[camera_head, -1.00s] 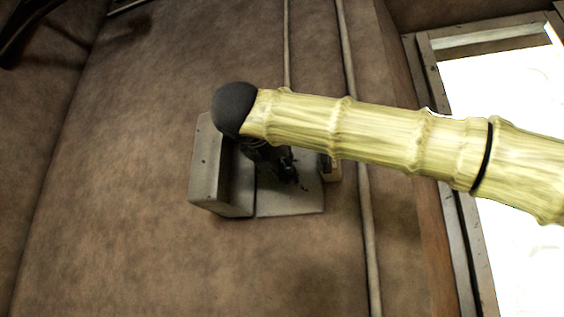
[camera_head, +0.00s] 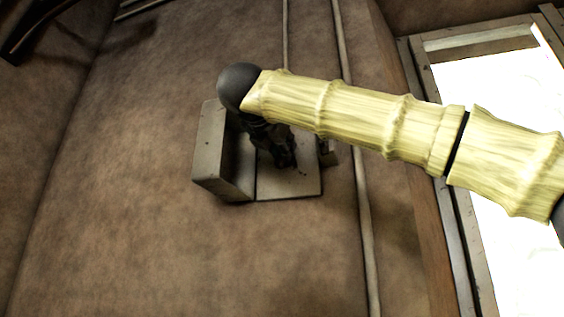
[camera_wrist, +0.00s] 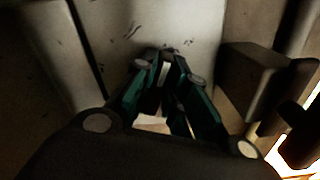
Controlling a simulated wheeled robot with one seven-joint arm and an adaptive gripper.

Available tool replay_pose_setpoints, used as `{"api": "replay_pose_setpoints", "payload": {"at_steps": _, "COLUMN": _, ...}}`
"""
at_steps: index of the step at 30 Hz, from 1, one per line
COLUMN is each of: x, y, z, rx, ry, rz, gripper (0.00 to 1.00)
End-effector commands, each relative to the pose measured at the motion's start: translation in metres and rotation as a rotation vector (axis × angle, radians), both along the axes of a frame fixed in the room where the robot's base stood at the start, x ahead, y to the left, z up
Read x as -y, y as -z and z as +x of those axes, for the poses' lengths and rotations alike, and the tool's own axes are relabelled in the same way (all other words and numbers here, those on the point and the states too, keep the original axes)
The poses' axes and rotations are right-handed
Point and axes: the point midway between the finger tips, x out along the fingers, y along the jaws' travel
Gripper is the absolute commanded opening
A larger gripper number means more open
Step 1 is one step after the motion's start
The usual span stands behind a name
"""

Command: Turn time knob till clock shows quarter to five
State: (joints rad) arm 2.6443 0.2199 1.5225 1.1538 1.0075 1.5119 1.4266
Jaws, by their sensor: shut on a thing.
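A grey metal fixture is fixed to the brown wall: a raised block (camera_head: 209,160) on the left and a flat plate (camera_head: 300,187) beside it. My dark gripper (camera_head: 288,160) reaches the plate from above. In the wrist view my gripper's teal fingers (camera_wrist: 167,62) come together at the tips, against the pale plate (camera_wrist: 190,25). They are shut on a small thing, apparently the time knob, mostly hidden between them. I cannot make out a clock face or hands in either view.
A small box (camera_head: 329,154) sits at the plate's right edge; a box-like block (camera_wrist: 250,77) stands right of my fingers. Pipes (camera_head: 361,215) run along the wall. A bright framed window (camera_head: 480,85) is at the right. The wall below the fixture is clear.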

Motion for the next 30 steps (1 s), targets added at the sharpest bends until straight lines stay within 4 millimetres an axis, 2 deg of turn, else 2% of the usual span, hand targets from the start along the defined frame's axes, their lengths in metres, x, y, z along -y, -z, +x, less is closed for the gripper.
{"api": "replay_pose_setpoints", "payload": {"at_steps": 1, "x": 0.0002, "y": 0.0076, "z": -0.0003, "rx": 0.012, "ry": 0.001, "rz": 0.037, "gripper": 0.00}}
{"api": "replay_pose_setpoints", "payload": {"at_steps": 18, "x": 0.0035, "y": 0.0086, "z": -0.0010, "rx": 0.152, "ry": 0.001, "rz": 0.474, "gripper": 0.00}}
{"api": "replay_pose_setpoints", "payload": {"at_steps": 30, "x": 0.0045, "y": 0.0067, "z": -0.0012, "rx": 0.199, "ry": 0.001, "rz": 0.619, "gripper": 0.00}}
